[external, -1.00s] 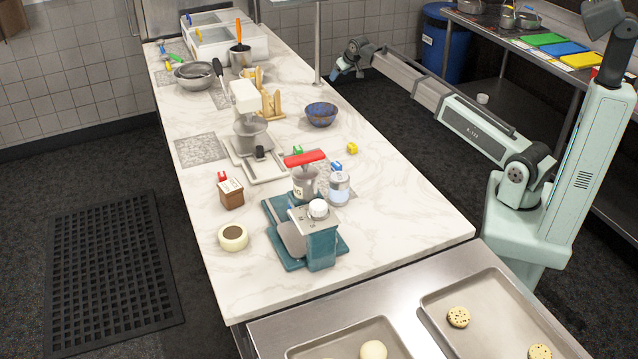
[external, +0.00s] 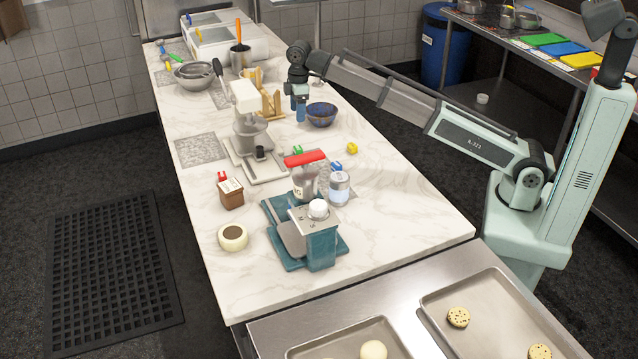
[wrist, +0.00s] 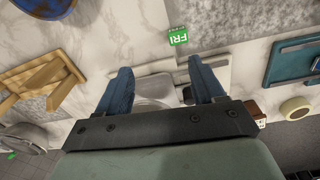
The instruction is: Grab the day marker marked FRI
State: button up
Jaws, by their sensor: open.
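The FRI day marker is a small green block with white letters (wrist: 178,37), at the top middle of the wrist view, beyond my fingertips and clear of them. In the external view a small green block (external: 297,150) sits on the counter right of the stand mixer, behind the red-handled jar. My gripper (external: 299,114) is over the counter between the wooden rack and the blue bowl, pointing down. In the wrist view my gripper (wrist: 160,66) has its two blue fingers spread apart, with nothing held between them.
The white stand mixer (external: 249,133) stands left of the green block. A red-topped jar (external: 305,183), a canister (external: 339,189), and yellow (external: 352,148), blue (external: 337,166) and red (external: 222,176) blocks are around. The blue bowl (external: 321,121) is beside my gripper. The counter's right side is clear.

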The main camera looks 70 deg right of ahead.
jog(key=s+a, duration=0.1)
jog(key=a, duration=0.2)
send_over(298, 147)
jog(key=shift+n+g, duration=0.3)
jog(key=shift+n, duration=0.1)
jog(key=f, duration=0.7)
jog(key=shift+s+a, duration=0.3)
jog(key=shift+s, duration=0.05)
jog(key=shift+w+d+f, duration=0.1)
jog(key=shift+w+f, duration=0.1)
jog(key=shift+f, duration=1.4)
jog(key=shift+w+d+f, duration=0.1)
jog(key=shift+w+f, duration=0.05)
jog(key=shift+f, duration=1.4)
jog(key=c, duration=1.1)
